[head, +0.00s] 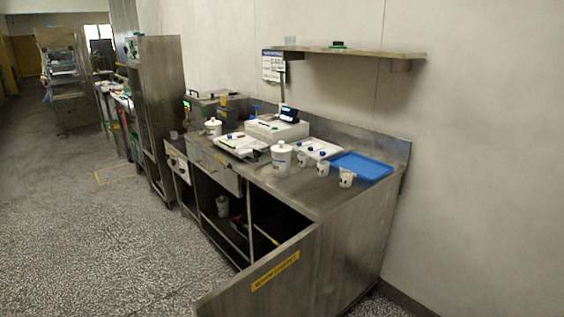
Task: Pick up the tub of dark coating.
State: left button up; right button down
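Several white containers show in the head view, and I cannot tell which is the tub of dark coating. A larger white lidded tub (281,160) stands upright near the middle of the steel counter (298,190). A similar white tub (213,128) stands farther left. Several small cups with dark marks stand to the right, including one near the front right (346,178). The contents of the tubs are hidden or too small to make out. Neither of my grippers is in view.
A blue tray (361,166) lies at the counter's right end. A scale-like device (276,129) stands at the back. The cabinet door (265,281) is swung open toward the floor in front. A wall shelf (350,54) hangs above. The speckled floor (90,240) at left is clear.

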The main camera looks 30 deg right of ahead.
aim_at(281, 164)
jog(key=l+u, duration=0.45)
jog(key=l, duration=0.9)
